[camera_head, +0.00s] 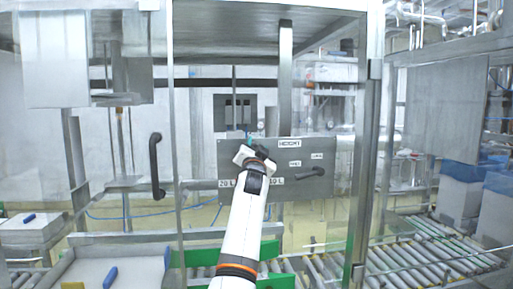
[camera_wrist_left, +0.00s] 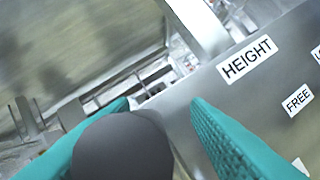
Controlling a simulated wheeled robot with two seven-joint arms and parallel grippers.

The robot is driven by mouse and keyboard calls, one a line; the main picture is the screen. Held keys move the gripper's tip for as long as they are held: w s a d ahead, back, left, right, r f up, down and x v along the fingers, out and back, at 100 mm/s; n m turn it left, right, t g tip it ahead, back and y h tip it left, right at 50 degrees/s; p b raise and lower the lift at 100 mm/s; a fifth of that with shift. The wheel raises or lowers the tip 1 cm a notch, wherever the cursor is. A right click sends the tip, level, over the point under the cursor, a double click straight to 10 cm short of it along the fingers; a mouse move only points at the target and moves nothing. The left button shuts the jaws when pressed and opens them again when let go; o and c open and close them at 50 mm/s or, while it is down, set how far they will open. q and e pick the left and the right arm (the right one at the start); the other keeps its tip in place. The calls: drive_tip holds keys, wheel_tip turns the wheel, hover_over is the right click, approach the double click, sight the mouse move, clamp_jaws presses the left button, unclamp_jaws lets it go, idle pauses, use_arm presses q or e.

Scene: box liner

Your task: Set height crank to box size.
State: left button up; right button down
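The grey control panel (camera_head: 318,146) carries a HEIGHT label (camera_head: 289,143), also readable in the left wrist view (camera_wrist_left: 247,59). Labels that look like 20 L (camera_head: 226,183) and 10 L (camera_head: 277,181) sit low on the panel. My left gripper (camera_head: 250,146) is in front of the panel, left of and below the HEIGHT label. In the left wrist view its teal fingers (camera_wrist_left: 160,104) are spread around a dark round knob (camera_wrist_left: 122,146), apparently the crank's. The knob is close to the left finger, with a gap to the right one. My arm hides most of the crank.
A black lever (camera_head: 311,173) sits on the panel's right beside the FREE label (camera_head: 295,163). A black door handle (camera_head: 155,165) and metal frame post (camera_head: 366,150) flank the panel. Roller conveyors (camera_head: 430,245) and blue-lined boxes (camera_head: 460,190) are at the right.

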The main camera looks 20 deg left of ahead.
use_arm(q)
drive_tip(key=shift+a, duration=0.1)
drive_tip(key=shift+s+f+b, duration=0.2)
drive_tip(key=shift+s+b, duration=0.3)
drive_tip(key=shift+s, duration=0.1)
drive_tip(key=b+v, duration=0.5)
drive_tip(key=v, duration=0.6)
drive_tip(key=shift+w+d, duration=0.15)
drive_tip(key=shift+d, duration=0.1)
